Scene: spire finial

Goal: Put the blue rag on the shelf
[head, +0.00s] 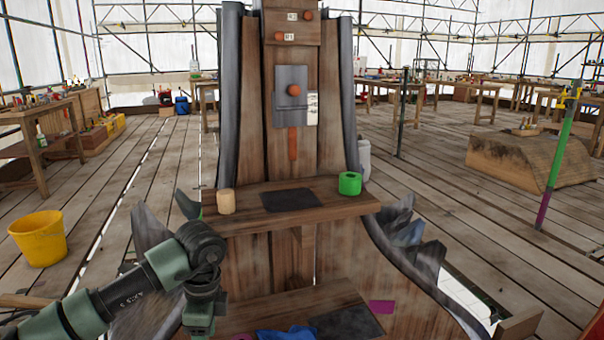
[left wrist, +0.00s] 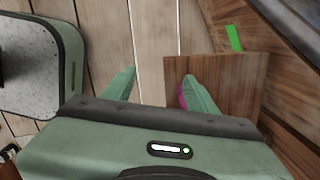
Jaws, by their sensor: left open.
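A blue rag (head: 285,333) lies on the lower wooden shelf (head: 262,314) at the bottom of the head view, cut off by the frame edge. The upper shelf (head: 245,222) carries a dark mat (head: 290,199) in its middle. My left gripper (left wrist: 158,75) is open, with nothing seen between its fingers. In the head view its arm comes down left of the lower shelf, left of the rag. The rag does not show in the left wrist view. My right gripper is not in view.
A green roll (head: 350,184) and a pale wooden cylinder (head: 226,201) stand on the upper shelf. A dark mat (head: 347,326) lies on the lower shelf, right of the rag.

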